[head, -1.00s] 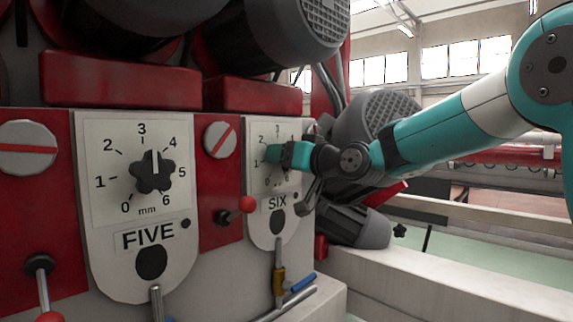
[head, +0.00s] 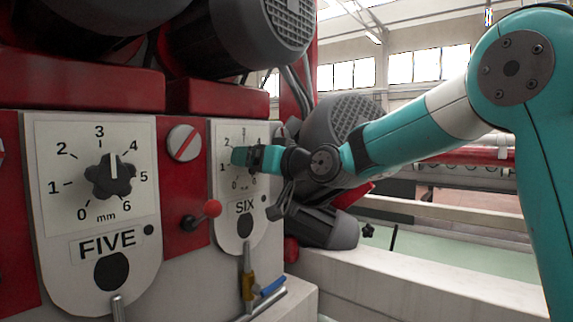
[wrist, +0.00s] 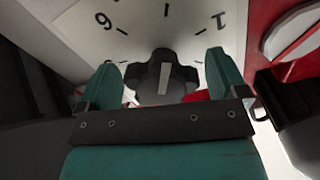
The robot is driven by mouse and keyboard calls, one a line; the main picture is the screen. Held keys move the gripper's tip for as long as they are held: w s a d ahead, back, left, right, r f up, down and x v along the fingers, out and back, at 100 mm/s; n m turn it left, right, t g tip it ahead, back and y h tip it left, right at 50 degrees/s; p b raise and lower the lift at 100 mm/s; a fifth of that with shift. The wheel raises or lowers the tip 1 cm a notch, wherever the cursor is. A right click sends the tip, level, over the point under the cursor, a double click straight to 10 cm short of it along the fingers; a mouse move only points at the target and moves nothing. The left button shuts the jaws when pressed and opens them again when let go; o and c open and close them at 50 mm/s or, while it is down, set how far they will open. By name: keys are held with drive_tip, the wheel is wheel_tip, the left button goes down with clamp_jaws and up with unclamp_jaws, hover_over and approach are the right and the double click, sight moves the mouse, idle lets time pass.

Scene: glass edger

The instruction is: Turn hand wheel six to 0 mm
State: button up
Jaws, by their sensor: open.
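The dial plate of hand wheel six (head: 226,195), white with a SIX label, stands on the machine front in the head view. My gripper (head: 243,156) is in front of it and hides the wheel. In the wrist view the dark lobed hand wheel six (wrist: 180,84) sits between the two teal fingers of my gripper (wrist: 162,74). The fingers are open, one on each side, with gaps to the wheel. A pale pointer line runs upright on the wheel. Numerals on the plate appear upside down; the exact reading cannot be told.
Dial FIVE (head: 97,235) with its black hand wheel (head: 112,177) is at the left, pointing near 3 to 4. A grey motor (head: 345,125) is behind my arm. A pale rail (head: 400,275) runs at the right.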

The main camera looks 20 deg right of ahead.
drive_tip(key=b+v, duration=0.1)
drive_tip(key=v, duration=1.5)
drive_tip(key=shift+s+b, duration=0.15)
drive_tip(key=shift+b, duration=0.25)
drive_tip(key=shift+d, duration=0.1)
drive_tip(key=s+a+f+n+g+h, duration=0.1)
drive_tip(key=s+a+f+n+g, duration=0.1)
drive_tip(key=s+a+f+g, duration=0.6)
drive_tip(key=s+a+f+n+g, duration=0.1)
drive_tip(key=s+a+f+g, duration=0.3)
drive_tip(key=f, duration=0.5)
drive_tip(key=s+f+n+g+h, duration=0.1)
drive_tip(key=s+f+g+h, duration=0.15)
drive_tip(key=s, duration=0.25)
drive_tip(key=s+f+g+h, duration=0.1)
drive_tip(key=s+f, duration=0.2)
drive_tip(key=s, duration=0.2)
wheel_tip(320, 180, up, 22)
drive_tip(key=p, duration=2.3)
drive_tip(key=shift+s+r, duration=0.2)
drive_tip(key=shift+s, duration=0.25)
drive_tip(key=shift+a, duration=0.1)
